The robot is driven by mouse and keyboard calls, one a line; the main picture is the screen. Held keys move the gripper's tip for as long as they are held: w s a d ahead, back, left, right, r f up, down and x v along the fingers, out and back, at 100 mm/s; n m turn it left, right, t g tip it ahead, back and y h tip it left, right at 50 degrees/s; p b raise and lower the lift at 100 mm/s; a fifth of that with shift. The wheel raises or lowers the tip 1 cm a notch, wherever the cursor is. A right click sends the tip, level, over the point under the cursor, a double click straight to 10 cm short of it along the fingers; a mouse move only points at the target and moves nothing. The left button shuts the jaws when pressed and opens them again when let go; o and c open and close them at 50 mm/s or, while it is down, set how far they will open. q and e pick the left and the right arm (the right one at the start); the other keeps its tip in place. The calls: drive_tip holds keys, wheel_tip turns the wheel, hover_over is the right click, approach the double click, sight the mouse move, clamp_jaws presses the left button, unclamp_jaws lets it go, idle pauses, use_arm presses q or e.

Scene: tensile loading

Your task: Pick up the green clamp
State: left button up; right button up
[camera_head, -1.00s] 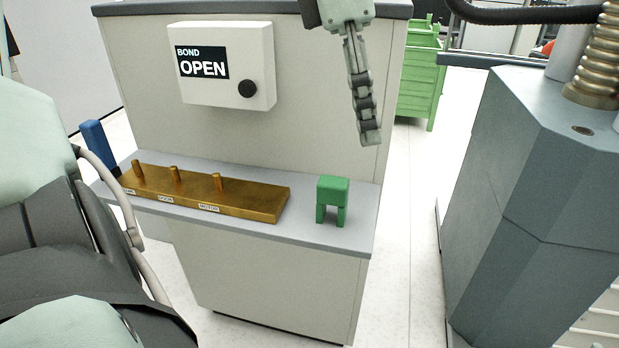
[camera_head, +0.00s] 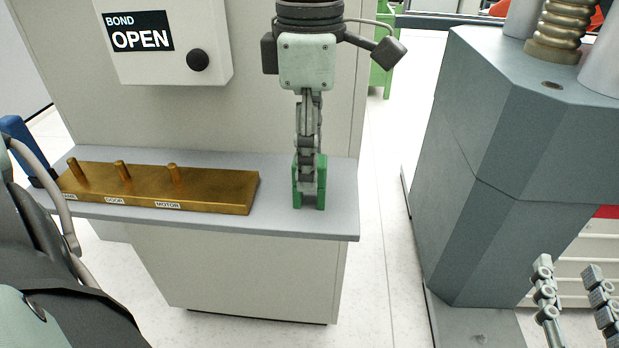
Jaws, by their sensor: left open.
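The green clamp (camera_head: 321,170) stands upright on the grey shelf (camera_head: 335,222), right of the brass block. My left gripper (camera_head: 307,185) points down at the clamp and is open. Its fingers overlap the clamp's middle in the picture and hide part of it. The two fingers line up almost edge-on, so I cannot tell whether they touch the clamp. My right gripper (camera_head: 573,292) is at the bottom right, with its two fingers apart and nothing between them.
The brass block (camera_head: 225,190) with upright pegs and labels lies on the shelf to the left. A white box (camera_head: 215,60) marked "BOND OPEN" is on the panel behind. A blue object (camera_head: 22,145) is at the left. A large grey machine (camera_head: 500,160) stands at the right.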

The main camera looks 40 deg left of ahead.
use_arm(q)
drive_tip(key=shift+f, duration=0.5)
clamp_jaws()
drive_tip(key=shift+r, duration=0.15)
